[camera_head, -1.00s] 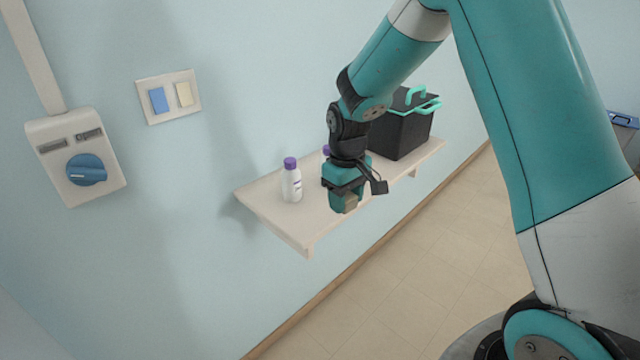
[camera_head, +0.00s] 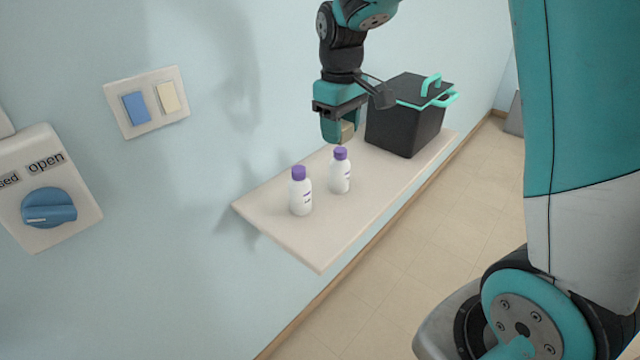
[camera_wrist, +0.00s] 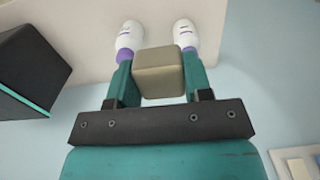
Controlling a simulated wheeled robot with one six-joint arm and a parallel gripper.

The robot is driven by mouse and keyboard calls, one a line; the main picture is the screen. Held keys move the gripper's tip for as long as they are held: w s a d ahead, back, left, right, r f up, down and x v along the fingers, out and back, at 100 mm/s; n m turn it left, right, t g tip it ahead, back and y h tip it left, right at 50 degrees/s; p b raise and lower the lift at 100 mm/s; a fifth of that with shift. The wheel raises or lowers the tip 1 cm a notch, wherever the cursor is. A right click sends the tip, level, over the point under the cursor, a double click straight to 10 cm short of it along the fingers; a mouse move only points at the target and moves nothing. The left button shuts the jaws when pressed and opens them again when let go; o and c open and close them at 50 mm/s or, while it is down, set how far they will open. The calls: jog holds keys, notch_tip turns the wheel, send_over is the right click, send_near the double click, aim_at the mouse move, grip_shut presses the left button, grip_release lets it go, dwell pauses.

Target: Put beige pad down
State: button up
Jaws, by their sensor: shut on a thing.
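The beige pad (camera_wrist: 159,73) is a small block held between the two fingers of my gripper (camera_wrist: 160,82) in the wrist view. In the head view my gripper (camera_head: 341,134) is shut on the pad (camera_head: 347,132) and points down. It appears above the shelf, behind the right bottle and left of the black box. The pad looks clear of the shelf surface. The shelf (camera_head: 315,237) is pale and fixed to the wall.
Two white bottles with purple caps, a left one (camera_head: 301,195) and a right one (camera_head: 340,174), stand on the shelf. A black box (camera_head: 407,130) with teal handles stands at its far end. A switch plate (camera_head: 147,102) and a blue knob (camera_head: 49,208) are on the wall. The shelf's near end is bare.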

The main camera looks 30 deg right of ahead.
jog(key=p, duration=0.2)
send_over(335, 214)
notch_tip(335, 214, down, 15)
jog(key=shift+a+f, duration=0.1)
jog(key=shift+f+p, duration=0.45)
jog(key=shift+f, duration=1.9)
jog(key=shift+f, duration=0.15)
jog(key=o, duration=1)
jog(key=shift+c, duration=0.2)
